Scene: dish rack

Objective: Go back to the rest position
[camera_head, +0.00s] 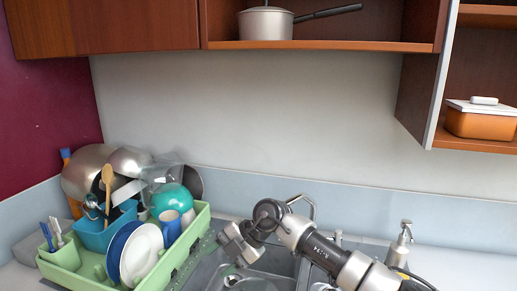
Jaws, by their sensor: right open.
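My right arm comes in from the lower right and reaches over the sink. My right gripper (238,246) is above the sink's left part, to the right of the green dish rack (192,246). It is open, with nothing seen between its fingers, and it stands apart from the dishes. My left gripper is out of view.
The rack holds a white plate (143,252), a blue plate (117,249), a blue mug (170,226) and a teal bowl (172,198). A soap dispenser (402,243) stands right of the sink (276,261). A pot (265,24) and an orange container (480,124) sit on shelves above.

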